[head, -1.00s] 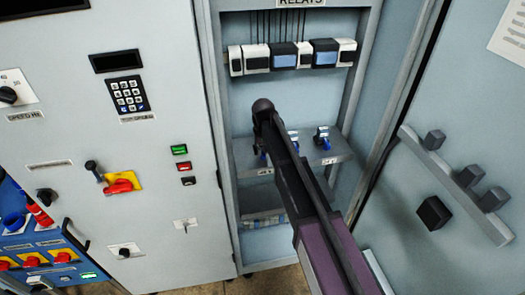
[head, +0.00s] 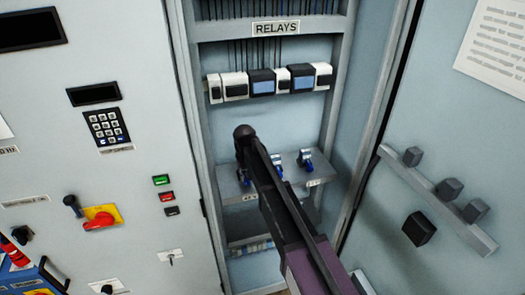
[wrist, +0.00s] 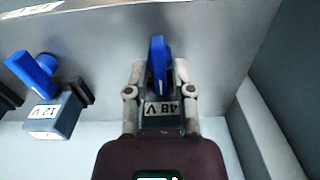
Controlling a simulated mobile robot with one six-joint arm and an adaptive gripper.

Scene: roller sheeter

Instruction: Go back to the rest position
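My gripper (wrist: 160,78) has one finger on each side of a dark block labelled 48 V (wrist: 162,108) with a blue lever (wrist: 158,62). Whether the fingers press on the block or stand just clear cannot be told. The label reads upside down in the wrist view. A similar block labelled 12 V (wrist: 45,118) with a blue lever stands to its left there. In the head view my arm reaches into the relay cabinet, over the small shelf (head: 322,172), and hides the gripper and the block between its fingers.
Above the shelf is a row of relays (head: 262,82) under a RELAYS sign (head: 276,29). The cabinet's left side has a panel with a keypad (head: 108,127) and a red switch (head: 99,221). An open door (head: 440,130) with a handle bar stands at the right.

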